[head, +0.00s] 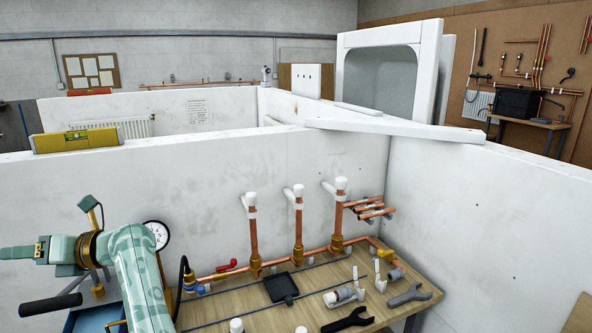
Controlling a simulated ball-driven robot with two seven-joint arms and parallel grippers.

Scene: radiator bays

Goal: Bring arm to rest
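A pale green patterned arm of mine rises at the lower left of the head view and bends left at a brass-coloured ring. Its end, which I take to be my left gripper (18,253), reaches to the left edge of the picture. I see it side-on, so I cannot tell whether its fingers are open or shut. Nothing clearly shows in it. A black handle (50,305) shows below it, and a round white gauge (157,233) is just right of the arm's bend, partly hidden. My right gripper is not in view.
A wooden bench (240,295) carries copper pipework (298,230), a dark wrench (348,320), a grey wrench (409,295) and a black pad (281,287). White partition walls (470,210) enclose it. A yellow level (77,140) and a white board (400,130) lie on the wall tops.

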